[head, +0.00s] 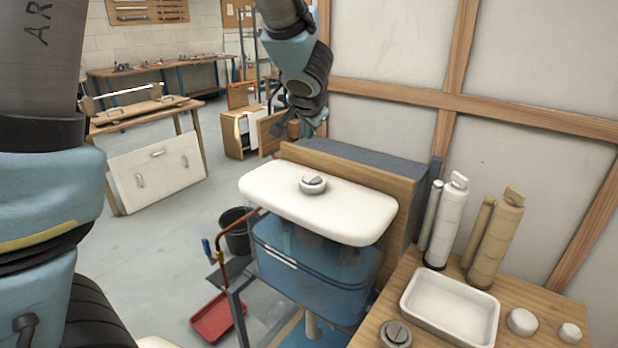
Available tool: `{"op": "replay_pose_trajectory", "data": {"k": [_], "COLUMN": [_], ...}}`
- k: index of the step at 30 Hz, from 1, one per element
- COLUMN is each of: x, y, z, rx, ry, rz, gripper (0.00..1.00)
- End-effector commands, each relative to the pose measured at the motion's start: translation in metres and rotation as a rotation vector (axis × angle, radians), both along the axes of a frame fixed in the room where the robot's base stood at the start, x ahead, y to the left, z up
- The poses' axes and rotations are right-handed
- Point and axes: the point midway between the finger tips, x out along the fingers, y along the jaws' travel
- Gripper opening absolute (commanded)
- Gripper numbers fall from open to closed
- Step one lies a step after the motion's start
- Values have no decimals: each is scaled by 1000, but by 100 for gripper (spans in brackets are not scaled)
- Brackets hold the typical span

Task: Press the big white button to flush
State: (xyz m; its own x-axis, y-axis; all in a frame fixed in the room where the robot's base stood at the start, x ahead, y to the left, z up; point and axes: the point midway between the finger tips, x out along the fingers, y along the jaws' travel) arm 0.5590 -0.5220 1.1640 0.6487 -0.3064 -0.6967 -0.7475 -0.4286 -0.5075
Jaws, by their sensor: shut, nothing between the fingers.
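A clear blue cistern (305,277) has a white lid (275,194) on top. A round push button (313,185) sits on the middle of the lid. It has a whitish rim and a grey part on top; its segments are too small to tell apart clearly. My gripper (300,130) is in the air behind and above the lid, apart from the button. It is shut and empty, seen small and partly dark, so its fingertips are hard to make out.
A wooden bench at right holds a white tray (449,312), a grey round button (395,334), two white round pieces (522,321) and upright valve cylinders (447,220). A wooden panel (345,172) stands behind the cistern. A red tray (217,318) and black bucket (236,233) are on the floor.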

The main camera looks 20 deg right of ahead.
Motion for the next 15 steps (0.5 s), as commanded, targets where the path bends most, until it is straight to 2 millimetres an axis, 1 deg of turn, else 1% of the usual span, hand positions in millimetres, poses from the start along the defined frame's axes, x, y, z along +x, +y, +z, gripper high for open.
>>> {"op": "replay_pose_trajectory", "data": {"k": [5, 8, 15], "x": [0, 0, 0], "y": [0, 0, 0], "z": [-8, -16, -43], "rx": [0, 0, -1], "ry": [0, 0, 0], "rz": [0, 0, -1], "gripper": [0, 0, 0]}}
